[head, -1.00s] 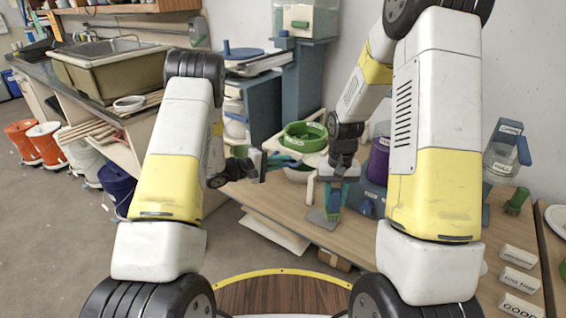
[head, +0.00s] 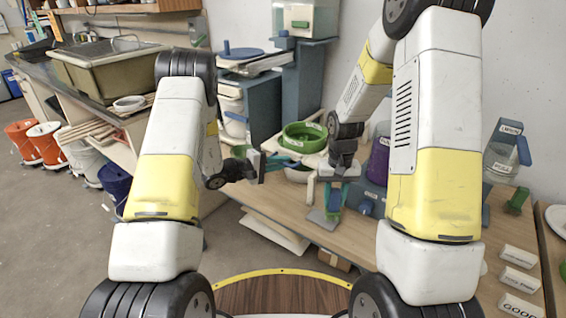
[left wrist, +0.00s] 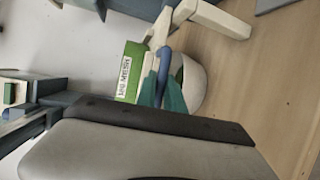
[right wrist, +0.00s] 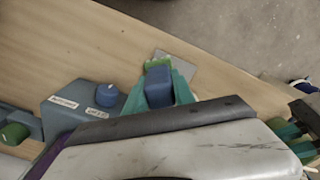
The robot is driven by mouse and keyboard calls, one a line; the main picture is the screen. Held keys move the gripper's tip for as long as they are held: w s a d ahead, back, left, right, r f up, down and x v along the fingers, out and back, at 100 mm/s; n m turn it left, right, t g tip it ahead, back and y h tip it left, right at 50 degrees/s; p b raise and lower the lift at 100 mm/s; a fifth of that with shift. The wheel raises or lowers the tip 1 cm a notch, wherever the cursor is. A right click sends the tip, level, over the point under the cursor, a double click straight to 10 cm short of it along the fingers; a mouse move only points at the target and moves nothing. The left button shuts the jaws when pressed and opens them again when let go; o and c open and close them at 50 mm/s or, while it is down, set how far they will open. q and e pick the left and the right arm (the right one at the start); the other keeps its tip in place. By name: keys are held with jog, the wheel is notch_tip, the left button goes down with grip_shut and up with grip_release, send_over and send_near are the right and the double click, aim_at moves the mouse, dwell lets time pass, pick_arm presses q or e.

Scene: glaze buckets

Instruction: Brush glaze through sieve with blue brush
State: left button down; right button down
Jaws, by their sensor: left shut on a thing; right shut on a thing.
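A green sieve (head: 304,137) rests on pale bars above a white bowl (head: 296,174); the left wrist view shows its mesh label (left wrist: 125,78). My left gripper (head: 279,161) is shut on a slim blue handle (left wrist: 164,70) beside the sieve; I cannot tell what its far end is. My right gripper (head: 335,197) is shut on a thick blue handle (right wrist: 158,84) with a green end (right wrist: 158,63), over a grey plate (right wrist: 181,72) at the table's front edge. I cannot tell for certain which held piece is the blue brush. The sieve's mesh is not clearly visible.
A grey-blue box with a blue knob (right wrist: 107,95) stands close to my right gripper. A purple container (head: 379,160) is behind it. A jar (head: 502,158) and white labelled blocks (head: 519,281) are at the right. The table's middle (head: 290,212) is clear.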

pick_arm(q)
jog(key=c, duration=1.5)
grip_release()
jog(key=shift+o, duration=0.2)
jog(key=v, duration=1.2)
jog(key=shift+s+r, duration=0.1)
